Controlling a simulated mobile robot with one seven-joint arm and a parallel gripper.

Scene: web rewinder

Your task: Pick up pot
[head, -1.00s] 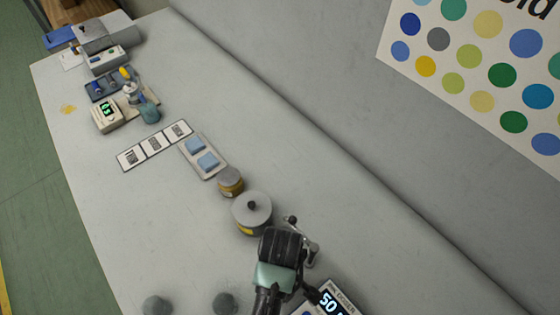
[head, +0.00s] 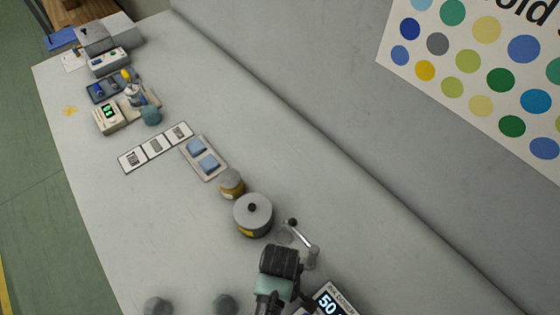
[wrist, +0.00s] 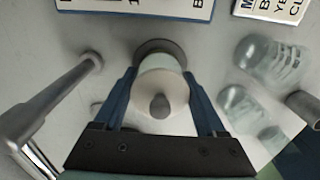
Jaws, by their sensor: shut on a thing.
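In the wrist view, a pale round thing with a grey knob (wrist: 174,92) sits between my two blue fingers; it may be the pot. My gripper (wrist: 160,76) is shut on it. A darker round rim shows just beyond it; I cannot tell whether it is part of the same thing. In the head view my gripper (head: 279,262) is seen from above, and its fingertips and what they hold are hidden. A grey lidded pot with a black knob (head: 253,214) stands on the bench, apart from my gripper, up and left of it.
A smaller tan jar (head: 231,184) stands beside the lidded pot. A metal lever (head: 302,241) is close by my gripper. A display (head: 333,301) is at lower right. Clear glass vessels (wrist: 262,60) show at right in the wrist view. The bench's left middle is clear.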

